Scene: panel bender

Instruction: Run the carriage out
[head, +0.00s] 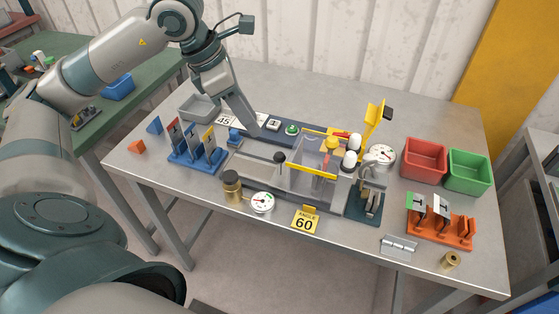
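The panel bender stands mid-table on a dark base. A pale flat bed (251,167) lies at its left; a black ball knob (279,157) stands at the bed's right end. I cannot tell which part is the carriage. A clear guard (314,153) with yellow edges covers the middle. A blue block (234,137) sits at the left rear of the bed. My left gripper (251,129) points down behind the bed, close to the blue block and left of the buttons. Its fingers look like one narrow wedge, so their opening is unclear. Contact cannot be told. My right gripper is out of view.
A blue rack (197,153) stands left, a grey tray (199,106) behind it. Right are a red bin (424,160), a green bin (467,172) and an orange rack (440,229).

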